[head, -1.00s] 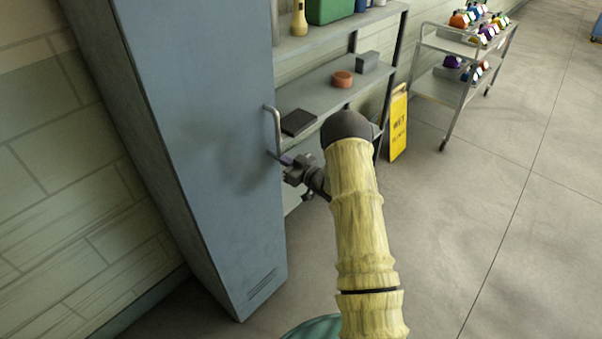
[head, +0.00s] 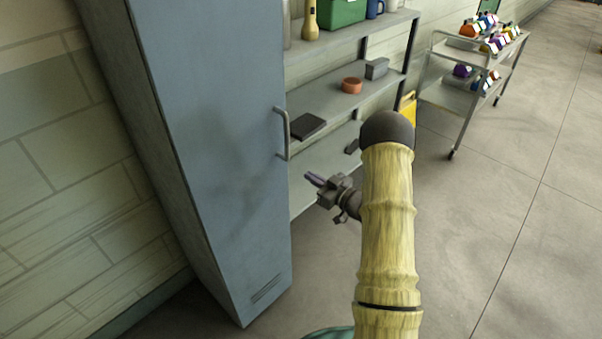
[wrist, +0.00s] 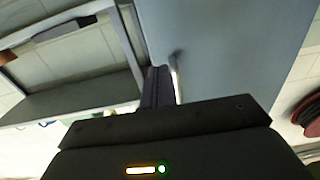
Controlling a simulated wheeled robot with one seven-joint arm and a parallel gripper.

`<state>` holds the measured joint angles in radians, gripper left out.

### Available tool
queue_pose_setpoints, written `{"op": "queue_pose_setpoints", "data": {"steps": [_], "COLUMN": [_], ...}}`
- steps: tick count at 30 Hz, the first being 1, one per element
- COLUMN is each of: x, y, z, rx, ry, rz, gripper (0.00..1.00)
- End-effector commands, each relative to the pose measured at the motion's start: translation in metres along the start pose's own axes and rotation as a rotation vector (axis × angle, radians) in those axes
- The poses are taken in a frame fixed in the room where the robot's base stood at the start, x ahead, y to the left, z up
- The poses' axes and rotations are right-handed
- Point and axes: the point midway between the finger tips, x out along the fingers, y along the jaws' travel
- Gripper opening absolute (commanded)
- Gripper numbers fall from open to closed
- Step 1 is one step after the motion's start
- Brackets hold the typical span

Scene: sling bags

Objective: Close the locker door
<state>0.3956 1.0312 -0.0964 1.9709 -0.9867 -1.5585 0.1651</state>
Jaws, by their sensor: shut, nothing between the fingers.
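The locker (head: 162,190) is a tall blue-grey cabinet at the left of the head view. Its door (head: 220,150) lies flush with the front, with no gap visible from here. The door's grey bar handle (head: 282,133) is at its right edge. My gripper (head: 313,180) is shut and empty, to the right of and below the handle, apart from it in the head view. In the wrist view the shut fingers (wrist: 156,88) point toward the door (wrist: 225,45), with the handle (wrist: 177,80) just beside them.
Shelves (head: 345,75) stand right of the locker, holding a black box (head: 307,126), an orange round item (head: 352,85) and a green box (head: 340,12). A yellow sign (head: 407,108) and a metal cart (head: 450,95) stand farther right. The floor at right is clear.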

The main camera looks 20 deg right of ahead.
Motion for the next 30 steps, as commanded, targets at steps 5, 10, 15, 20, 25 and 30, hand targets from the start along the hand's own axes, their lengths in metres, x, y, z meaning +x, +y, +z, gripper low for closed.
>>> {"op": "queue_pose_setpoints", "data": {"steps": [5,10,15,20,25,30], "x": [-0.03,-0.038,-0.035,-0.033,-0.032,-0.021], "y": [0.003,0.003,0.0,-0.002,-0.002,0.001], "z": [0.002,0.0,0.0,0.0,-0.002,-0.014], "rx": [-0.001,0.0,0.0,0.0,-0.005,-0.038], "ry": [-0.002,-0.001,-0.001,-0.001,-0.013,-0.107], "rz": [0.009,0.009,0.003,-0.002,0.005,0.065], "gripper": [0.0,0.0,0.0,0.0,0.0,0.0]}}
